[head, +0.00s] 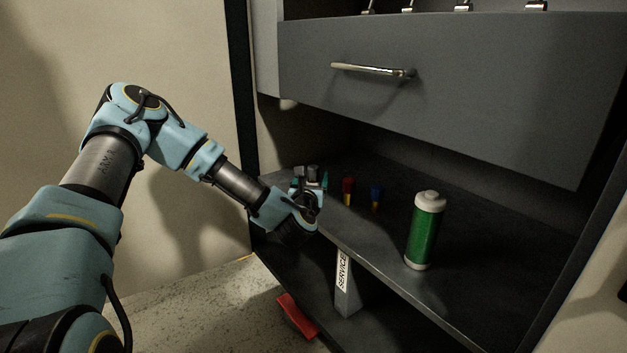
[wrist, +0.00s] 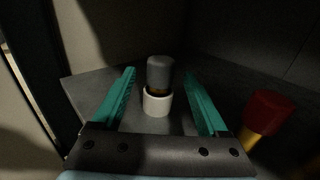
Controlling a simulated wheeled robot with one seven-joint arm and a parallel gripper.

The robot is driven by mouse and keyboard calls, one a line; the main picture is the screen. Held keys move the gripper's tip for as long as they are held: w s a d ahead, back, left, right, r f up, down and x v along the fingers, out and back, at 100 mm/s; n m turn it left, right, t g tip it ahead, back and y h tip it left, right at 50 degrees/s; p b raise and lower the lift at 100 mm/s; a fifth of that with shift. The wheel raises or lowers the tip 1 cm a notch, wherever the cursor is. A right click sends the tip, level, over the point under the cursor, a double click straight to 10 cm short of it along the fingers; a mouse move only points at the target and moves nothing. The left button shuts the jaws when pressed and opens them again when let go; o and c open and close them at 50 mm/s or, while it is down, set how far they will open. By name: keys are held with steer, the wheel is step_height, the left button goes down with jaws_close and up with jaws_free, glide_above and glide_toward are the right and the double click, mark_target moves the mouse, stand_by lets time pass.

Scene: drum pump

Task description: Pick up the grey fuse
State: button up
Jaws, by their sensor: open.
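The grey fuse (wrist: 160,72) stands upright in the wrist view, with a grey top, a brownish band below it and its lower end inside a white ring-shaped holder (wrist: 157,103). My gripper (wrist: 160,90) is open, with one teal finger to each side of the fuse and a gap on both sides. In the head view my gripper (head: 310,182) is at the left end of the shelf, and the grey fuse (head: 312,171) shows partly between its fingers. Its lower part is hidden there.
A red fuse (head: 348,190) and a blue fuse (head: 376,198) stand to the right on the dark shelf (head: 480,262). A green cylinder with white ends (head: 426,230) stands farther right. A closed grey drawer (head: 470,95) hangs above. A red object (head: 297,315) lies below the shelf.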

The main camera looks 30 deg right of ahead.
mark_target(315, 170)
steer(key=b+x, duration=0.1)
steer(key=x, duration=0.4)
steer(key=shift+w+d+f+b, duration=0.1)
steer(key=shift+w+f+b, duration=0.05)
steer(key=shift+b, duration=0.25)
jaws_close()
